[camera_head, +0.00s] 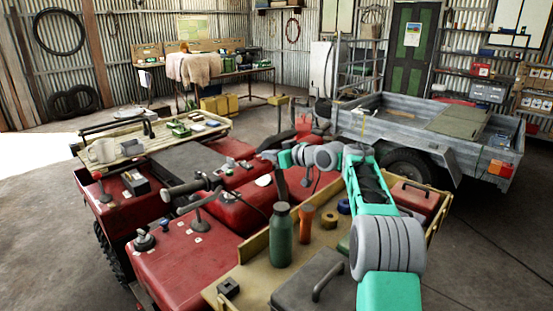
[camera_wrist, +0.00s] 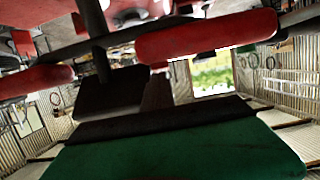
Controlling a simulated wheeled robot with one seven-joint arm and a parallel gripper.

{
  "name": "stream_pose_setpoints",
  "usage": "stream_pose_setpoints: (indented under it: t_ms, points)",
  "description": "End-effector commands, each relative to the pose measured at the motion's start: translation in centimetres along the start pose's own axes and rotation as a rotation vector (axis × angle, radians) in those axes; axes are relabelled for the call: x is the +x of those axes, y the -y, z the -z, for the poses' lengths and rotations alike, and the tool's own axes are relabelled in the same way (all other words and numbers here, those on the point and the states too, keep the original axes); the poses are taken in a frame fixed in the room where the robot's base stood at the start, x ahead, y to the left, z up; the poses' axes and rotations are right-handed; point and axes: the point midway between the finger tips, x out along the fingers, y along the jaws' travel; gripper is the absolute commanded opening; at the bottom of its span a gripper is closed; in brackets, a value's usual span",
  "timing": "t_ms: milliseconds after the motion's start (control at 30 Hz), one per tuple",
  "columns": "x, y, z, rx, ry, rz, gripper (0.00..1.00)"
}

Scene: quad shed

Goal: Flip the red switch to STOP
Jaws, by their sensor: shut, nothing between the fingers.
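The red quad bike (camera_head: 180,262) fills the left and middle of the head view. I cannot make out the red switch or its STOP marking in either view. A handlebar grip (camera_head: 184,188) points left above the red bodywork. My gripper (camera_head: 270,155) is at the end of my teal and grey arm, over the middle of the quad by the handlebar area. It is shut and looks empty. In the wrist view, green and dark parts of my gripper fill the bottom, and blurred red parts (camera_wrist: 205,36) cross close above them. Contact cannot be told.
A wooden carrier with a green bottle (camera_head: 281,236), an orange torch-like item (camera_head: 306,222) and a grey case (camera_head: 310,285) lies beneath my arm. A metal trailer (camera_head: 400,135) stands behind right. Open floor (camera_head: 490,240) lies to the right.

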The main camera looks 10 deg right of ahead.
Motion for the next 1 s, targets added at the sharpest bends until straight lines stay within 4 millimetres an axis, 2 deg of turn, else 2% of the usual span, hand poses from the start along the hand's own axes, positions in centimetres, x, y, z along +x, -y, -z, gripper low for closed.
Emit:
stream_pose_setpoints:
  t_ms: [167,367,433,700,833,1000]
  points:
    - [-0.1,0.2,0.6,0.002,0.004,0.006,0.00]
    - [-2.0,0.1,4.7,-0.002,-0.001,0.002,0.00]
    - [-3.4,-0.1,2.9,0.001,0.000,-0.002,0.00]
    - [-9.5,-0.1,1.8,-0.001,-0.001,-0.002,0.00]
    - [-11.0,-0.1,1.7,-0.001,-0.001,0.000,0.00]
    - [-11.5,0.0,1.7,0.000,0.000,0.003,0.00]
